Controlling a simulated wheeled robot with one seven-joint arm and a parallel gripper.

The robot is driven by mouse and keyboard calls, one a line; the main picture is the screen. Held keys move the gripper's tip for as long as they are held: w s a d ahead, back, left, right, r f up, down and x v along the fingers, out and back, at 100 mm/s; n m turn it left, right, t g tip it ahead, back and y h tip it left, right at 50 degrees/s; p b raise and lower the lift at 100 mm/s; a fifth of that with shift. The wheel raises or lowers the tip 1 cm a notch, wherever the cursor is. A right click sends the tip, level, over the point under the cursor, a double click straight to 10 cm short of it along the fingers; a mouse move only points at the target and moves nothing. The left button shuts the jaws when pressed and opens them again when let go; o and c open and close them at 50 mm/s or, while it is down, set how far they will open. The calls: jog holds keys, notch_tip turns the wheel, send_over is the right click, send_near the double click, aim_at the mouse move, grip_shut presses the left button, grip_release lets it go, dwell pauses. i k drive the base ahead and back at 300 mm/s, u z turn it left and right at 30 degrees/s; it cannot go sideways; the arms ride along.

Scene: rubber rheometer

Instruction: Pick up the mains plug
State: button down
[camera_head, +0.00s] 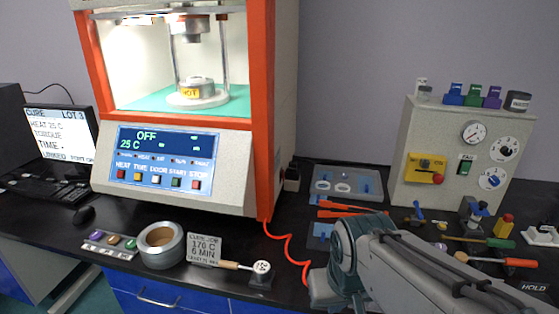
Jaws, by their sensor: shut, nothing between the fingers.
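I cannot make out the mains plug. A red cable (289,245) leaves the lower right corner of the rheometer (190,165) and curls over the black bench toward my arm. Its far end is lost behind my grey arm, so I cannot tell whether a plug sits there. My arm reaches in from the lower right, and its rounded joint is over the bench's front part. My gripper's fingers do not show in this view. The rheometer's display reads OFF and 25 C.
A metal ring (161,245), a card (205,248) and a wooden-handled tool (234,265) lie along the front left. A grey tray (346,183) lies behind my arm. A panel with gauges (455,155) and several hand tools crowd the right. A monitor (62,135) stands left.

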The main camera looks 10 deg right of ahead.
aim_at(292, 165)
jog(key=k, duration=0.5)
jog(key=u, duration=1.6)
jog(key=i, duration=1.2)
jog(key=z, duration=2.2)
jog(key=i, duration=0.45)
jog(key=z, duration=0.05)
